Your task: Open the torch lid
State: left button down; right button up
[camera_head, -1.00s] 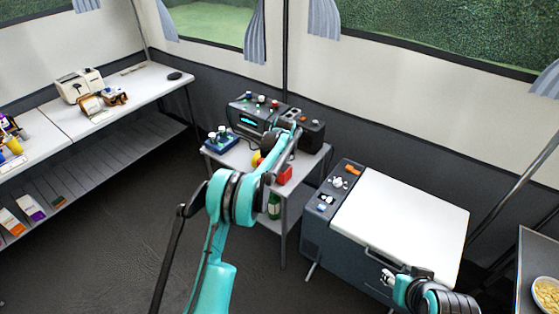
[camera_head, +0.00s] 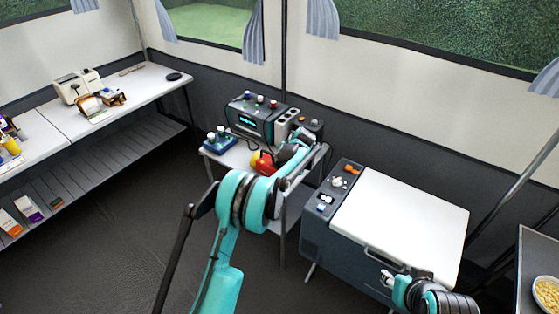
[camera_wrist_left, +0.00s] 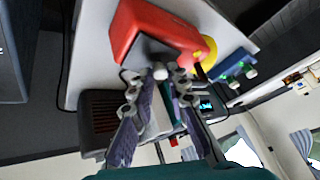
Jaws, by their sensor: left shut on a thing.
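The torch has a red body and a yellow end. In the head view the torch (camera_head: 264,163) is on the small grey table, partly hidden by my left arm. In the left wrist view the torch (camera_wrist_left: 150,32) lies across the top, with its yellow end at right. My left gripper (camera_wrist_left: 160,80) is shut at the torch's near side, with a small white knob between its fingertips. I cannot make out the lid's edge or whether it is open. My right gripper (camera_head: 388,277) is by the white-topped cooler's front; its fingers are too small to read.
A dark machine with knobs and a lit display (camera_head: 252,119) stands behind the torch. A blue box with knobs (camera_head: 219,139) is to its left. The white-topped cooler (camera_head: 415,215) is to the right. A long table (camera_head: 120,95) runs along the left wall.

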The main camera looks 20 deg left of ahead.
pick_arm(q)
jog(key=d+t+y+b, duration=0.1)
jog(key=d+y+b, duration=0.1)
jog(key=y, duration=0.1)
jog(key=shift+s+m+t, duration=0.35)
jog(key=shift+m+t, duration=0.05)
jog(key=shift+s+d+f+m+t+y+b, duration=0.45)
jog(key=shift+d+t+y, duration=0.4)
jog(key=shift+y, duration=0.7)
jog(key=shift+s+d+f+m+t+y+b, duration=0.15)
jog(key=shift+d+m+t+y+b, duration=0.25)
jog(key=shift+d+t+y+b, duration=0.85)
jog(key=shift+s+d+f+m+t+y+p, duration=0.1)
jog(key=shift+s+f+m+t+y, duration=0.35)
jog(key=shift+y, duration=1.45)
jog(key=shift+w+t, duration=0.2)
jog(key=shift+t, duration=0.35)
jog(key=c, duration=1.4)
grip_release()
jog(key=shift+c, duration=0.2)
jog(key=shift+r, duration=0.15)
